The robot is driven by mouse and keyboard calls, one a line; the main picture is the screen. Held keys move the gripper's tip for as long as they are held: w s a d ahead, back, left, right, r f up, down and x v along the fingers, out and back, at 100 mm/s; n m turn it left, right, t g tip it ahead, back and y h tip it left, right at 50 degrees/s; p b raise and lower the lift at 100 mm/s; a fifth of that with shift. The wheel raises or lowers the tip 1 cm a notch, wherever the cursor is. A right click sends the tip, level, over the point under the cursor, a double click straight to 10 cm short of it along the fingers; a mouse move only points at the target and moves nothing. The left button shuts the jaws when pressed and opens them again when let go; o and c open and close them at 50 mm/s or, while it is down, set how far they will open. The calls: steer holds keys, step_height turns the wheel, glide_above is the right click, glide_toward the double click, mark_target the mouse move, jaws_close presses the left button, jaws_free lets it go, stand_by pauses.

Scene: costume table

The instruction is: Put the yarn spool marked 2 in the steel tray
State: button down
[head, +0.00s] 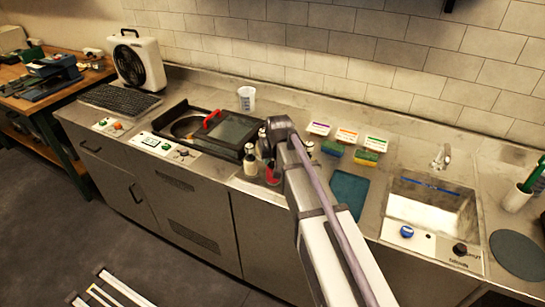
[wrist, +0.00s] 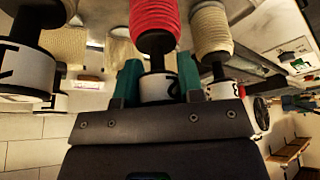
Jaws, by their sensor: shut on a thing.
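In the wrist view a red yarn spool (wrist: 155,18) with a black flange and a white label stands between the two teal fingers of my gripper (wrist: 159,85). My gripper is shut on it. Its label mark is partly hidden and I cannot read it surely. A cream spool (wrist: 211,30) is close on the right, its label partly cut off. A black-flanged spool (wrist: 25,65) with a white label is at the left. In the head view the red spool (head: 272,176) shows beside a cream spool (head: 250,164), and my arm hides much of the gripper. I cannot make out a steel tray surely.
A black-framed unit with a lid (head: 238,130) is left of the spools. A white cup (head: 246,98) stands behind it. Sponges (head: 366,157), small cards (head: 347,134) and a teal mat (head: 349,190) lie right of my arm. A sink (head: 430,205) is further right.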

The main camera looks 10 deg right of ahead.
steer(key=shift+f, duration=0.25)
steer(key=shift+c, duration=1.3)
jaws_free()
steer(key=shift+r, duration=0.15)
step_height(320, 180, up, 7)
steer(key=p, duration=0.7)
